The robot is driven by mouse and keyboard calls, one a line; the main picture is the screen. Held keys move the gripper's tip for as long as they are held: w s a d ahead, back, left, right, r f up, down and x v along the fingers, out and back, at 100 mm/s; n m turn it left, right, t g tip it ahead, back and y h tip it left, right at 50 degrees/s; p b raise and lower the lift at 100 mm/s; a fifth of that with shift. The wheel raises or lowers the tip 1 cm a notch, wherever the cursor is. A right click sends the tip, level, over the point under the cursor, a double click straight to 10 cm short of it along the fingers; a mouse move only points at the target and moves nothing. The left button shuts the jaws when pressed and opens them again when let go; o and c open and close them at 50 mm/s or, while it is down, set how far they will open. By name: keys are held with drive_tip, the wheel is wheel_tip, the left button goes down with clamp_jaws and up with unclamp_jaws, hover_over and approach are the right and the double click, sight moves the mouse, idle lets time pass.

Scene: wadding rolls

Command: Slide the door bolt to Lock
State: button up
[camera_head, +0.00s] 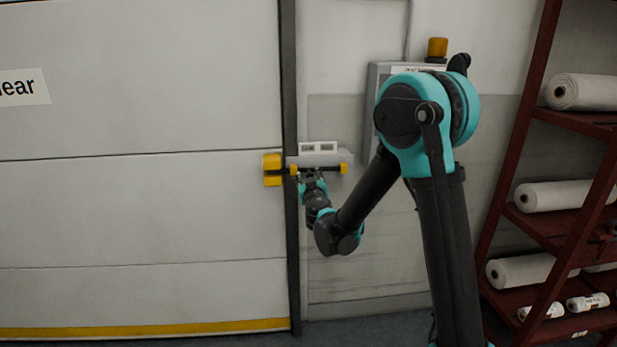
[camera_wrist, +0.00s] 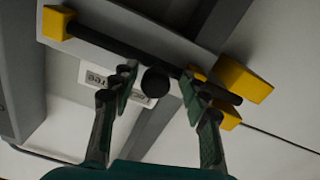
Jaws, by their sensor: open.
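The door bolt is a dark bar (camera_wrist: 105,42) on a light grey plate (camera_head: 319,158), with small yellow guides at each side. A dark round knob (camera_wrist: 155,82) sticks out from the bar. In the wrist view, the bar's right end lies by the yellow keeper blocks (camera_wrist: 243,79); how deep it sits between them is unclear. The keeper (camera_head: 272,169) is at the door's edge in the head view. My gripper (camera_head: 312,178) is at the bolt, open, its fingertips (camera_wrist: 157,79) on either side of the knob with gaps visible. A white label (camera_wrist: 92,76) is partly hidden by a finger.
The large pale door (camera_head: 140,210) fills the left, with a dark vertical post (camera_head: 291,240) at its edge. A red-brown rack (camera_head: 515,130) with white rolls stands right.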

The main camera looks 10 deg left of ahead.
drive_tip(key=v, duration=1.2)
drive_tip(key=d+f+m+g+h, duration=0.25)
drive_tip(key=d+h, duration=0.25)
drive_tip(key=d, duration=1)
drive_tip(key=s+d+f+m+g+h, duration=0.2)
drive_tip(key=s+d+f, duration=0.1)
drive_tip(key=d, duration=0.4)
drive_tip(key=s+d+f+m+g+h, duration=0.2)
drive_tip(key=s+d, duration=0.1)
drive_tip(key=d, duration=0.4)
drive_tip(key=s+d+f+g+y, duration=0.1)
drive_tip(key=s+f+g+y, duration=0.1)
drive_tip(key=s, duration=0.7)
drive_tip(key=s+d+f+g+y, duration=0.2)
drive_tip(key=s+f+g, duration=0.2)
drive_tip(key=s+f, duration=0.3)
drive_tip(key=s, duration=0.2)
drive_tip(key=shift+s+d+f+n+g, duration=0.2)
drive_tip(key=shift+s+f+n+g, duration=0.05)
drive_tip(key=shift+s+n+g, duration=0.15)
